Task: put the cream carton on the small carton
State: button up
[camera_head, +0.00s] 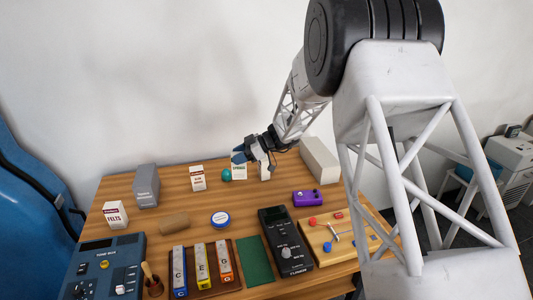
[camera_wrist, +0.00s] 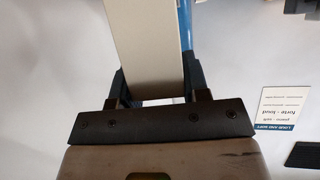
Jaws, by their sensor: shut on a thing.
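My gripper (camera_head: 262,160) is at the back middle of the table, shut on a narrow cream carton (camera_wrist: 150,45). In the wrist view the carton stands between the two fingers. In the head view a pale part of it (camera_head: 265,173) shows just below the fingers; I cannot tell whether it touches the table. Several small labelled cartons stand about, and I cannot tell which one is the small carton. A white one with green print (camera_head: 239,172) is just left of my gripper, partly hidden by it. Another with red print (camera_head: 198,179) stands farther left.
A grey box (camera_head: 146,186) and a white FELTS carton (camera_head: 115,215) stand at the left. A teal ball (camera_head: 226,175) is close to the green-print carton. A long pale box (camera_head: 320,160) lies right of my gripper. A purple device (camera_head: 307,197) and a black device (camera_head: 286,242) are nearer.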

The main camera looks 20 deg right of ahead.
jog(key=shift+d, duration=0.1)
jog(key=s+d+r+m+t+h, duration=0.1)
jog(key=s+d+m+t+h, duration=0.1)
jog(key=d, duration=0.8)
jog(key=s+d+r+m+t+h, duration=0.2)
jog(key=s+d+m+t+h, duration=0.1)
jog(key=d, duration=0.8)
jog(key=s+d+r+m+t+h, duration=0.1)
jog(key=s+d+m+t+h, duration=0.1)
jog(key=d+m, duration=0.4)
jog(key=s+d+t, duration=0.1)
jog(key=d+t, duration=0.1)
jog(key=d, duration=0.3)
jog(key=shift+r+h, duration=0.15)
jog(key=shift+h, duration=0.25)
jog(key=w+d, duration=0.3)
jog(key=w, duration=0.4)
jog(key=w+d+f, duration=0.1)
jog(key=w+d, duration=0.2)
jog(key=w, duration=0.5)
jog(key=shift+f, duration=0.25)
jog(key=shift+s+f, duration=0.1)
jog(key=shift+f, duration=1.65)
